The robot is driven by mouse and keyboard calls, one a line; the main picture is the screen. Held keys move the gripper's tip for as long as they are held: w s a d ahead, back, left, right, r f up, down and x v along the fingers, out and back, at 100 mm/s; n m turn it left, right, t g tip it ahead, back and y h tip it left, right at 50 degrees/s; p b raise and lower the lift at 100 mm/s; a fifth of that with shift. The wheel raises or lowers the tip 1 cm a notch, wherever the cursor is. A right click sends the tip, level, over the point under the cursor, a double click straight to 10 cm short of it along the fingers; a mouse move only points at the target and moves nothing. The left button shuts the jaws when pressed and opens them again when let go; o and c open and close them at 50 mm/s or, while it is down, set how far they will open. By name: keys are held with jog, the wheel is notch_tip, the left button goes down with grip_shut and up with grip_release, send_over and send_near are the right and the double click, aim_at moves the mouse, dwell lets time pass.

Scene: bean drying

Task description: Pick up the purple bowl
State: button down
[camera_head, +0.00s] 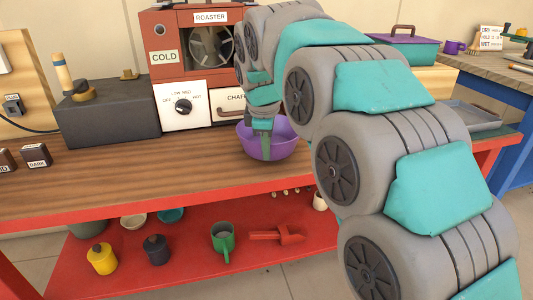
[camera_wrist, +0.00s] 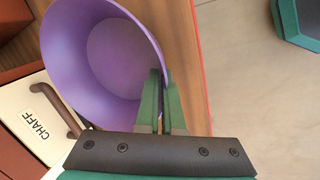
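The purple bowl (camera_head: 283,143) is upright near the front edge of the wooden worktop, in front of the roaster, in the head view. In the wrist view the bowl (camera_wrist: 85,45) fills the upper left, its inside empty. My gripper (camera_wrist: 161,78) has its two green fingers close together at the bowl's near right wall, one inside and one outside, with the rim pinched between them. In the head view my gripper (camera_head: 262,142) reaches down at the bowl's front side. I cannot tell whether the bowl's base touches the worktop.
The red roaster (camera_head: 165,30) with its chaff drawer (camera_head: 228,98) stands close behind the bowl. A dark grey box (camera_head: 108,115) is at left. The wooden worktop (camera_head: 130,165) between is clear. A lower red shelf (camera_head: 190,270) holds a green mug (camera_head: 222,238), a scoop and jars.

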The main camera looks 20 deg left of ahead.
jog(key=shift+r, duration=0.9)
jog(key=s+d+b, duration=0.1)
jog(key=s+d, duration=0.2)
jog(key=s, duration=0.4)
jog(key=s+d+r+b, duration=0.1)
jog(key=s+d, duration=0.2)
jog(key=s, duration=0.4)
jog(key=shift+s+r, duration=0.15)
jog(key=shift+s, duration=0.25)
